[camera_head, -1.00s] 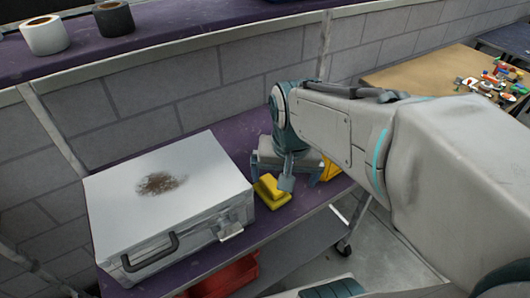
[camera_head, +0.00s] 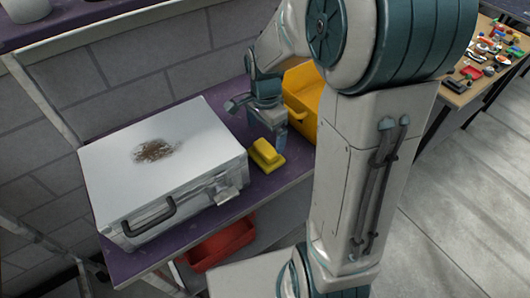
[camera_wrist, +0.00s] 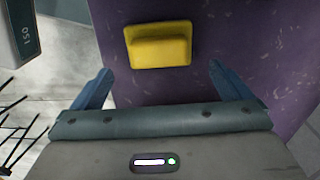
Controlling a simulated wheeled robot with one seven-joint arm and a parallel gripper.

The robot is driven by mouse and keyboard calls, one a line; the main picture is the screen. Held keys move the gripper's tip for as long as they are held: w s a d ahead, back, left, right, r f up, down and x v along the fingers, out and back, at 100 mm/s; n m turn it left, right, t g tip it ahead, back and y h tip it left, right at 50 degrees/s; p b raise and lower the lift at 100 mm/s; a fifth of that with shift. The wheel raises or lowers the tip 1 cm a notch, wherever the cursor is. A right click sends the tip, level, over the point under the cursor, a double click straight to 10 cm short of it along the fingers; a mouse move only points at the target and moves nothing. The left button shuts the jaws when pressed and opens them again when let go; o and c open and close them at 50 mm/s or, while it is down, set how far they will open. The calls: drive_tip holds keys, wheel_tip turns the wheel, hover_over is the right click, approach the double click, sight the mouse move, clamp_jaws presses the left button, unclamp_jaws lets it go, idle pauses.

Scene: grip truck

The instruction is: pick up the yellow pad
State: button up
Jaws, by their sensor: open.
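The yellow pad (camera_head: 266,156) lies on the purple shelf top, just right of the silver case, in the head view. In the wrist view the yellow pad (camera_wrist: 158,45) lies ahead of the fingertips, roughly centred between them. My gripper (camera_wrist: 160,78) is open and empty, with its two blue fingers spread wide on either side. In the head view my gripper (camera_head: 258,118) is just behind the pad and close to it. I cannot tell from the head view how high the fingers are above the shelf.
A silver case (camera_head: 150,165) with a brown stain stands left of the pad. A yellow bin (camera_head: 303,95) stands to its right, partly behind my arm. A red bin (camera_head: 222,244) is on the lower shelf. The purple shelf top (camera_head: 280,186) is bare near its front edge.

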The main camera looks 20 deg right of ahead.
sight(266, 147)
drive_tip(key=shift+f+p, duration=0.35)
drive_tip(key=shift+f, duration=2.85)
drive_tip(key=c, duration=1.1)
